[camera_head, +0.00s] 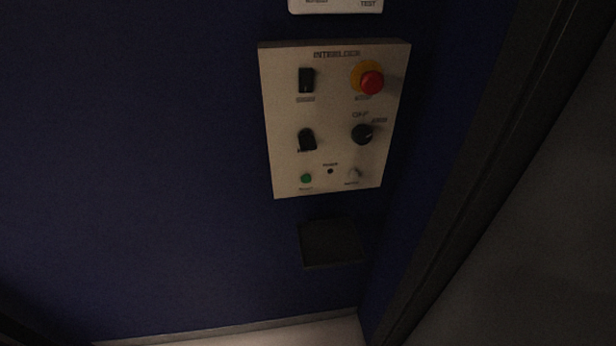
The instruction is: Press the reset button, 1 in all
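A pale control panel (332,108) headed "INTERLOCK" is mounted on the dark blue wall in the head view, right of the middle. A small green button (306,178) sits at its lower left, with a label below it too blurred to read surely. A red mushroom button (371,82) on a yellow ring is at the upper right. A black rocker switch (307,79) is at the upper left. Two black knobs are in the middle row, one at left (307,139) and one at right (362,134). A small pale switch (354,174) is at the lower right. Neither gripper is in view.
A white box (336,5) marked "TEST" is cut off at the top edge. A dark square plate (331,243) is below the panel. A dark frame edge (470,160) runs diagonally at right. The blue wall (130,150) left of the panel is clear.

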